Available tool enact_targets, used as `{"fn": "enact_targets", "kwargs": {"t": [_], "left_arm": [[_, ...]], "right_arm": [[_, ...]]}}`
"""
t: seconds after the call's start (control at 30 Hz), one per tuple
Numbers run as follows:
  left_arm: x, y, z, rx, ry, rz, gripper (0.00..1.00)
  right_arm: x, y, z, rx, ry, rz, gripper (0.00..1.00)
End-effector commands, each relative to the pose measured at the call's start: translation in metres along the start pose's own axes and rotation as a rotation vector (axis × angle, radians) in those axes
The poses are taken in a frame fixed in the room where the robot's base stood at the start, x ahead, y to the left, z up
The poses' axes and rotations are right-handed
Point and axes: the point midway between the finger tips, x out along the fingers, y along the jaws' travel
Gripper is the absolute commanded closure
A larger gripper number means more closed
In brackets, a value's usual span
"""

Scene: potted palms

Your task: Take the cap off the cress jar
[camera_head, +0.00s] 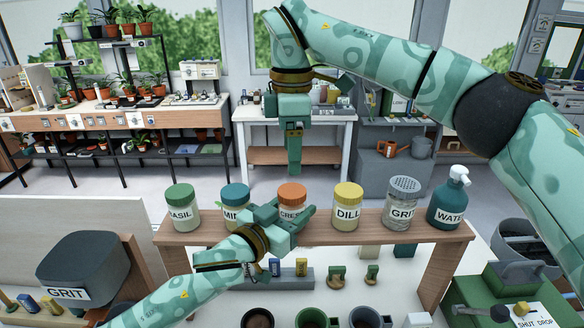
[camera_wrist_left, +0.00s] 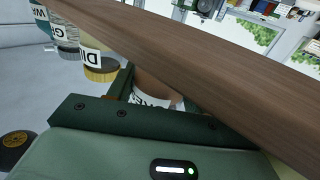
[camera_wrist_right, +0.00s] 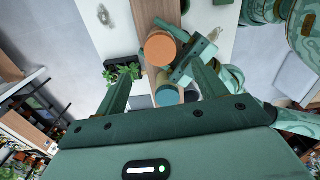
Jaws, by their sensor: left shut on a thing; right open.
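The cress jar (camera_head: 290,212) has an orange cap (camera_head: 292,190) and stands in the row on the wooden shelf; its base is hidden by my left gripper. My left gripper (camera_head: 288,219) is shut on the jar's body below the cap. In the left wrist view the jar's body and label (camera_wrist_left: 150,98) show between the fingers. My right gripper (camera_head: 294,165) is above the cap, pointing down, open and empty. In the right wrist view the cap (camera_wrist_right: 161,48) shows from above, beyond and between the open fingers, apart from them.
On the shelf (camera_head: 390,241), the basil jar (camera_head: 181,212) and mint jar (camera_head: 234,203) stand left of the cress jar. The dill jar (camera_head: 347,212), grit shaker (camera_head: 401,207) and water spray bottle (camera_head: 448,207) stand right. A grit bin (camera_head: 84,268) is at lower left.

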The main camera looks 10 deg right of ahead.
Motion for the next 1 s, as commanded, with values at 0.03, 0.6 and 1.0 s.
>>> {"fn": "enact_targets", "kwargs": {"t": [0.03,0.6,1.0], "left_arm": [[0.000,0.000,0.001,0.000,-0.001,0.000,1.00],[0.000,0.000,0.001,0.000,-0.001,-0.001,1.00],[0.000,0.000,0.001,0.000,-0.002,-0.001,1.00]], "right_arm": [[0.001,0.000,0.000,0.039,0.000,0.000,0.29],[0.076,0.000,0.000,0.082,0.000,-0.001,0.29],[0.080,0.000,0.000,0.081,0.000,0.000,0.49]]}}
